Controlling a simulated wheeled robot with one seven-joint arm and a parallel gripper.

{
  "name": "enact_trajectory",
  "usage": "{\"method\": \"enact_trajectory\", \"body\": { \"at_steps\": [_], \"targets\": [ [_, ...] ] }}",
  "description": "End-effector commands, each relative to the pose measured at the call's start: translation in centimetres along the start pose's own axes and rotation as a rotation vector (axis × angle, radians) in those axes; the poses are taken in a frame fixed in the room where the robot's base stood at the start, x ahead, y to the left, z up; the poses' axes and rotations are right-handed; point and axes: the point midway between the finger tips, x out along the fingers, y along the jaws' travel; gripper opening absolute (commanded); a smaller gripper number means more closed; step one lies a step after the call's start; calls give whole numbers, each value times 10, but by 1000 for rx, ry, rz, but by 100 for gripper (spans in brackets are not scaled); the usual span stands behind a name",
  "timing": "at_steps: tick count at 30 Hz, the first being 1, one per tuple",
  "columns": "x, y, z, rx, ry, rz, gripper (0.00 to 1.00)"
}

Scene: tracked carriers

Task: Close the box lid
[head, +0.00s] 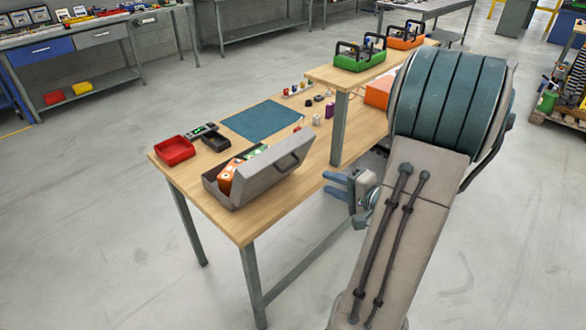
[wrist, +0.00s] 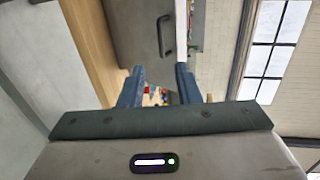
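The grey box (head: 212,184) stands near the front edge of the wooden workbench, with orange and green items inside. Its grey lid (head: 262,176) is raised and tilted, partly open, with a dark handle (head: 289,163) on its outer face. In the wrist view the lid (wrist: 138,30) and its handle (wrist: 165,36) are ahead of the fingers. My gripper (head: 325,184) is to the right of the box, just off the bench edge. Its blue fingers are apart and empty, pointing toward the lid, and show apart in the wrist view (wrist: 157,78). No contact with the lid shows.
A red tray (head: 174,151), a black device (head: 216,141) and a blue mat (head: 262,120) lie behind the box. A bench leg (head: 340,128) supports a raised shelf carrying green (head: 360,58) and orange (head: 405,38) carriers near my arm. Floor in front is clear.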

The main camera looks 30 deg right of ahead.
Motion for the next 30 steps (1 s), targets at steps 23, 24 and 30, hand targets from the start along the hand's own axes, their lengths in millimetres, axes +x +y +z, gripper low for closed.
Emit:
{"method": "enact_trajectory", "body": {
  "at_steps": [23,24,30],
  "targets": [
    [127,-1,-3,2,6,-3,30],
    [130,-1,-3,2,7,-3,30],
    [137,-1,-3,0,7,-3,30]
  ]
}}
